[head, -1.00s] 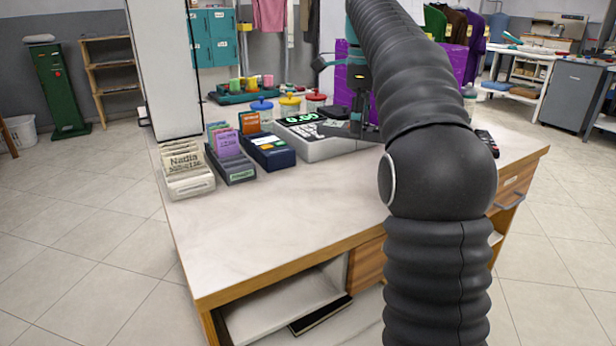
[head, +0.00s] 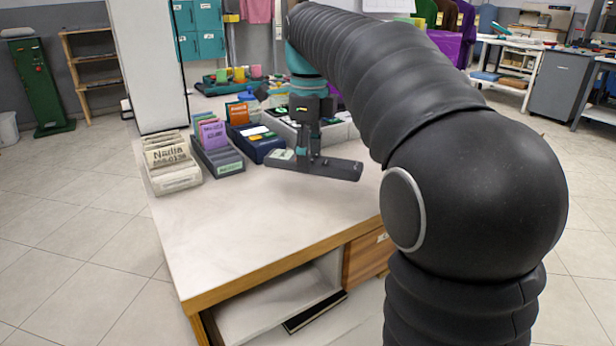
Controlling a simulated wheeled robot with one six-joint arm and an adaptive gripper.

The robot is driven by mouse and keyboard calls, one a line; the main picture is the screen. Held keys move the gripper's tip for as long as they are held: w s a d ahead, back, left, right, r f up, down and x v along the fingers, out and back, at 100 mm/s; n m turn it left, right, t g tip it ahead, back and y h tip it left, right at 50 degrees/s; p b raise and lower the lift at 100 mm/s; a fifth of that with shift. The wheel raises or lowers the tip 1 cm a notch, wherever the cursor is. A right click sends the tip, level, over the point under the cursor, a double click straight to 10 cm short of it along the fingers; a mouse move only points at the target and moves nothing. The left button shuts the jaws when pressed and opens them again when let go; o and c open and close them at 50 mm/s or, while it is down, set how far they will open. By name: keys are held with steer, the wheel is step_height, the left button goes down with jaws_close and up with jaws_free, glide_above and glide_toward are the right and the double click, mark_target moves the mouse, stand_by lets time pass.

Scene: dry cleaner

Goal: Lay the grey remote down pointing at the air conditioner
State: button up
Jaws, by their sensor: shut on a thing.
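The grey remote (head: 338,168) is a dark grey bar with a pale screen at its left end. It lies level across the picture, in front of the cash register. My gripper (head: 308,160) points down and is shut on the remote near its middle. The remote looks close above the counter top (head: 250,225); I cannot tell whether it touches. No air conditioner can be clearly made out; a white thing (head: 390,5) is cut off at the top edge.
Card boxes, one cream (head: 172,178), one grey (head: 218,163) and one blue (head: 256,146), stand left of the remote. The cash register (head: 340,132) is partly hidden behind my gripper. The front left of the counter is bare. My arm hides its right side.

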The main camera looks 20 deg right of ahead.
mark_target(308, 189)
steer(key=shift+a+f+b, duration=0.1)
steer(key=shift+f+b, duration=0.25)
steer(key=shift+f, duration=1.7)
steer(key=shift+f, duration=0.1)
steer(key=o, duration=1.4)
steer(key=shift+c, duration=0.2)
step_height(308, 189, up, 12)
steer(key=shift+r+p, duration=0.1)
steer(key=shift+p, duration=1.1)
